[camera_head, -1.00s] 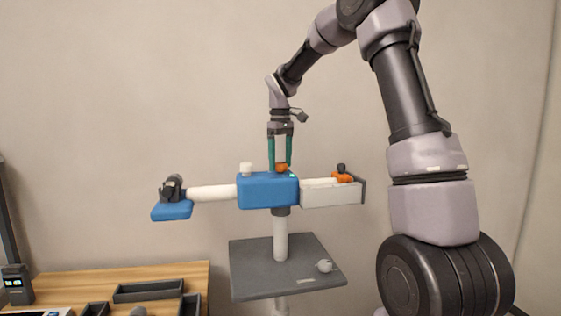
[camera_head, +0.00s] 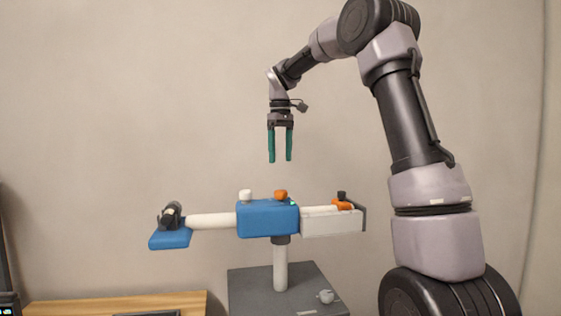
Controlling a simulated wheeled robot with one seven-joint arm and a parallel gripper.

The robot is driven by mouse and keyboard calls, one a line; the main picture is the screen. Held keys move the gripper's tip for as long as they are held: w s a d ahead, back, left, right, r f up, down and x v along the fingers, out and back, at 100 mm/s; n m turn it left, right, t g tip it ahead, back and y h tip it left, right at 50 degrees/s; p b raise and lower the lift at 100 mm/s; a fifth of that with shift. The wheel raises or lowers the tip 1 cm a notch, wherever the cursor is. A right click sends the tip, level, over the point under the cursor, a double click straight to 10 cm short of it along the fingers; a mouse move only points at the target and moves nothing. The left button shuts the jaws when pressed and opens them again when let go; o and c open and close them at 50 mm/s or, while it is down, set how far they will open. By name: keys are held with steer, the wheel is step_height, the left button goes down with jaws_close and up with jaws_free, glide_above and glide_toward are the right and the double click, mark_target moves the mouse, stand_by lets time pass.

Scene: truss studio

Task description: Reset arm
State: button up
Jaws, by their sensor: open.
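My gripper (camera_head: 280,157) hangs in the air with its two green fingers pointing down. The fingers are apart and nothing is between them. Below it, with a clear gap, is the blue block (camera_head: 267,219) of a stand-mounted device. An orange knob (camera_head: 280,195) on top of the block lies almost straight under the fingers. My arm rises on the right side of the view and reaches over to the left.
The device has a white knob (camera_head: 245,195), a white tube (camera_head: 211,220) to a blue plate (camera_head: 170,239), and a pale box arm (camera_head: 331,221) on the right. Its post stands on a grey platform (camera_head: 250,288). A wooden table (camera_head: 110,304) is at lower left.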

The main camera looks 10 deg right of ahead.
steer(key=s+d+r+m+t, duration=0.2)
steer(key=s+m, duration=0.1)
steer(key=s, duration=0.5)
steer(key=s+d+r+m+t, duration=0.1)
steer(key=s+m, duration=0.1)
steer(key=s, duration=0.6)
steer(key=s+d+f+m+t+y, duration=0.1)
steer(key=s+f+m+t, duration=0.1)
steer(key=s, duration=0.4)
steer(key=s+d+f+m+t+y, duration=0.1)
steer(key=s+f+m+t, duration=0.1)
steer(key=s, duration=0.5)
steer(key=shift+s+d+f+m, duration=0.3)
steer(key=shift+f+m, duration=0.5)
steer(key=shift+m, duration=0.3)
